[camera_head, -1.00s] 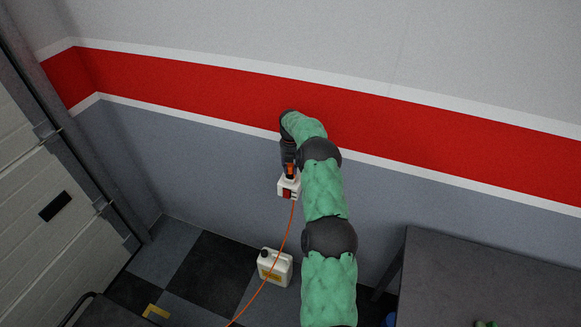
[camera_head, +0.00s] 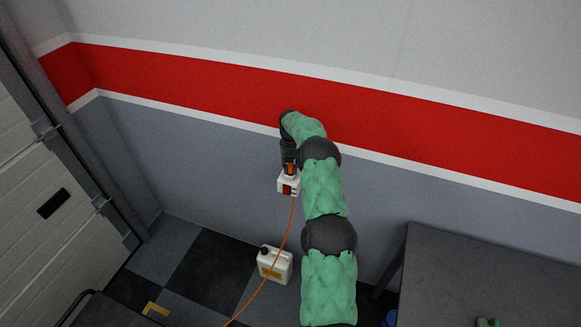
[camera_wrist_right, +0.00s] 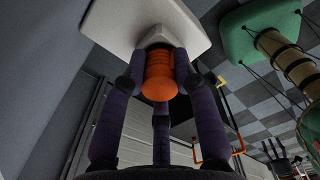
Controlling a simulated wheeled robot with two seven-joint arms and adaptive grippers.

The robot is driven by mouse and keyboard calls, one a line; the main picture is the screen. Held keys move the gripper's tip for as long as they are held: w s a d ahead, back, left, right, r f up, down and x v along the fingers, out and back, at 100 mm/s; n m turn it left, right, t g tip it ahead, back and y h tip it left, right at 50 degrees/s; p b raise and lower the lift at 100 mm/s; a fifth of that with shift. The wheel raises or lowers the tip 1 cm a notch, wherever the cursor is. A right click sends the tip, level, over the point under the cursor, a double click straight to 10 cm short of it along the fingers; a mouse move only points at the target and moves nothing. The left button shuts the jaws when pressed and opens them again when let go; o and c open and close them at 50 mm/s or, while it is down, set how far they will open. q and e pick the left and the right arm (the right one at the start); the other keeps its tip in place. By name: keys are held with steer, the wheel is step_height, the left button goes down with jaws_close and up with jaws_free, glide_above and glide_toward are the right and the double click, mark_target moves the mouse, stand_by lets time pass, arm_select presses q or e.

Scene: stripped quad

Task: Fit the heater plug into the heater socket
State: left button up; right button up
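The heater plug (camera_wrist_right: 160,76) is an orange cylinder between the purple fingers of my right gripper (camera_wrist_right: 158,68), which is shut around it. Its far end meets a pale collar on the underside of a white socket box (camera_wrist_right: 108,25) in the right wrist view. In the head view the white box (camera_head: 289,184), with a red part on its front, stands at the wall just below my right gripper (camera_head: 289,164). A bit of orange plug shows between them. How deep the plug sits is hidden.
An orange cable (camera_head: 275,265) hangs from the box area to the floor. A white canister (camera_head: 275,267) stands on the checkered floor. A dark table (camera_head: 480,270) is at the right. A shutter door (camera_head: 45,190) is at the left.

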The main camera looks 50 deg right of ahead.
mark_target(291, 165)
steer(key=o, duration=0.5)
step_height(291, 165, up, 12)
stand_by(0.5)
stand_by(0.4)
